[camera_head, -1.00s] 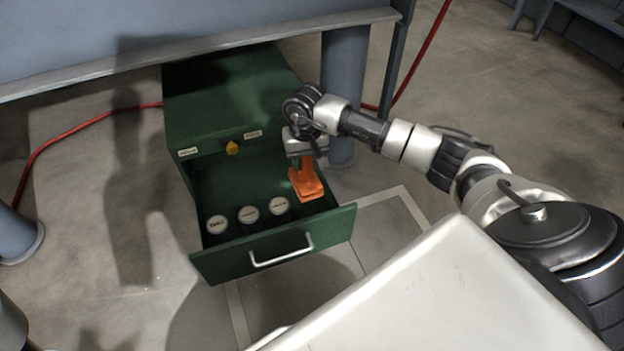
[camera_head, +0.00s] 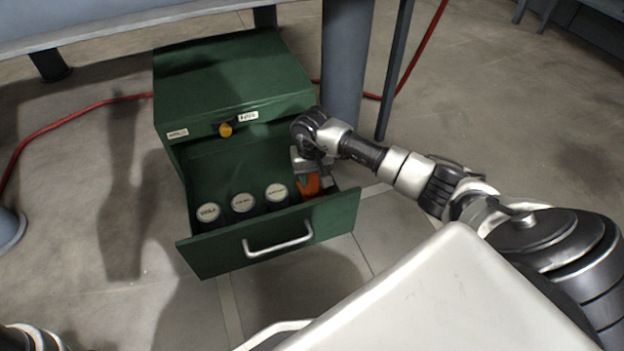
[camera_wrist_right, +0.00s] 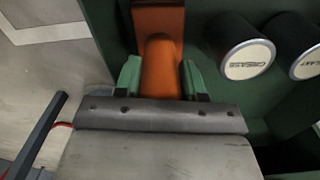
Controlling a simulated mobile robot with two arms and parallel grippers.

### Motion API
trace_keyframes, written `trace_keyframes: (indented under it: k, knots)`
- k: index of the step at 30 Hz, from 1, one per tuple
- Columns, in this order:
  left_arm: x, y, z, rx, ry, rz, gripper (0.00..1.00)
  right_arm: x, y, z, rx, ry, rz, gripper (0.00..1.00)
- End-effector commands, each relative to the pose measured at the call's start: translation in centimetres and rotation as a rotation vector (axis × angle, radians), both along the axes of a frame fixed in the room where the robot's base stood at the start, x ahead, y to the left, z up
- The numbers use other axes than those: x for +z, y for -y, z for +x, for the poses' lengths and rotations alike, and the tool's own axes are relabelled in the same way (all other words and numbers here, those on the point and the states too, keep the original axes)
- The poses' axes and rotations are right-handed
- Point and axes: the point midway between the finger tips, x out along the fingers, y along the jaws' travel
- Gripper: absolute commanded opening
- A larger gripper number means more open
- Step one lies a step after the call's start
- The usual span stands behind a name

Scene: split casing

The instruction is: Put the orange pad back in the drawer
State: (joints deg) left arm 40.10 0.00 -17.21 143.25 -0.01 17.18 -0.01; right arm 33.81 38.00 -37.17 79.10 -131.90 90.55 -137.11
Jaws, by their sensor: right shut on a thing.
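The orange pad (camera_head: 309,187) is inside the open green drawer (camera_head: 277,236), at its right end, low behind the front panel. My right gripper (camera_head: 307,176) reaches down into the drawer and is shut on the pad. In the right wrist view, the two green fingertips (camera_wrist_right: 160,80) grip the pad's narrow raised part (camera_wrist_right: 160,66) from both sides, and its flat part (camera_wrist_right: 158,20) extends beyond. I cannot tell whether the pad touches the drawer floor. My left gripper is not in view.
Three labelled cans (camera_head: 242,202) stand in the drawer left of the pad; one reads GREASE in the right wrist view (camera_wrist_right: 242,52). The green cabinet (camera_head: 230,85) has a yellow knob (camera_head: 225,130). A table leg (camera_head: 346,70) stands right of the cabinet. A red hose (camera_head: 70,125) crosses the floor.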

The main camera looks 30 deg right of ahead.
Motion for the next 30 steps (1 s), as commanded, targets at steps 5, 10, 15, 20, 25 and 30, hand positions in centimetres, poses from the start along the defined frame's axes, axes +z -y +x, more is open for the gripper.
trace_keyframes:
  k: [5, 10, 15, 20, 25, 30]
  knots:
    - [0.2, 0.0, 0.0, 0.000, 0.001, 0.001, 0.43, 0.2, 0.0, 0.1, 0.000, 0.002, -0.001, 0.18]
    - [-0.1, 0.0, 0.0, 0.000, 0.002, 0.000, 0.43, -0.1, 0.0, 0.1, -0.001, 0.003, -0.001, 0.43]
    - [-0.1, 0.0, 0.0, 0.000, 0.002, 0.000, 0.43, -0.1, 0.0, 0.0, -0.001, 0.002, -0.001, 0.65]
    - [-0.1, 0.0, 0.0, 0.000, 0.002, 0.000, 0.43, -0.1, 0.0, 0.0, 0.000, 0.001, 0.000, 0.65]
    - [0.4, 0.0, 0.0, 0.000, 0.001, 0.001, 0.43, 0.4, 0.0, 0.0, 0.000, 0.000, 0.001, 0.65]
    - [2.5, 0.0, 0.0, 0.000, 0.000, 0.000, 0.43, 3.3, 0.1, 0.1, 0.000, 0.002, -0.002, 0.65]
